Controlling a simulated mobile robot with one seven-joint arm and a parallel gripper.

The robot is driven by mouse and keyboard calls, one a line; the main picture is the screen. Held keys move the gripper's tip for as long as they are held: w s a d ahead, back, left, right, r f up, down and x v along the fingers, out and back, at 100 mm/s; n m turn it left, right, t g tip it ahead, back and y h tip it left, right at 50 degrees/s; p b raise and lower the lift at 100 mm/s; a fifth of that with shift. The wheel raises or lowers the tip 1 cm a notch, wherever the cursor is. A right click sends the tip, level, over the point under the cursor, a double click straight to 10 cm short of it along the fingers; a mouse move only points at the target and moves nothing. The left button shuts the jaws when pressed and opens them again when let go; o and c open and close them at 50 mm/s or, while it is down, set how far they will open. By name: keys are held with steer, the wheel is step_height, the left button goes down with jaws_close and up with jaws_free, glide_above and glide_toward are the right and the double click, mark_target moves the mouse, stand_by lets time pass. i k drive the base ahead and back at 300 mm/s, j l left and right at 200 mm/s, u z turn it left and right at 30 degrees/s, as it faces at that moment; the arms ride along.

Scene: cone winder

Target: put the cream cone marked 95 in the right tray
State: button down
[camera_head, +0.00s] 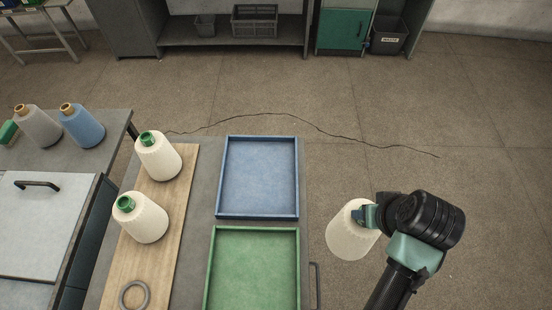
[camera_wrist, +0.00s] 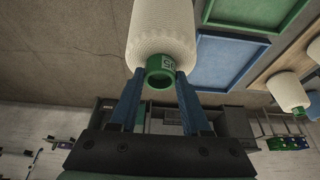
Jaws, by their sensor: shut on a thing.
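A cream cone (camera_head: 348,236) with a green tip is in my gripper (camera_head: 366,214), to the right of the table and over the floor in the head view. In the wrist view my blue fingers (camera_wrist: 160,78) close on both sides of the green tip of this cone (camera_wrist: 160,30). A small label on the tip carries digits that look like 95, turned over. The blue tray (camera_head: 258,178) and the green tray (camera_head: 254,270) lie on the table, the blue one behind the green one; both are empty.
Two more cream cones with green tips (camera_head: 158,155) (camera_head: 140,217) stand on a wooden board (camera_head: 160,262) left of the trays, with a grey ring (camera_head: 134,295). A grey cone (camera_head: 38,127) and a blue cone (camera_head: 83,126) stand on the left bench. A handle (camera_head: 315,285) edges the table's right side.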

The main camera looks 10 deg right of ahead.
mark_target(260, 176)
steer(key=i+j, duration=0.9)
steer(key=i, duration=0.05)
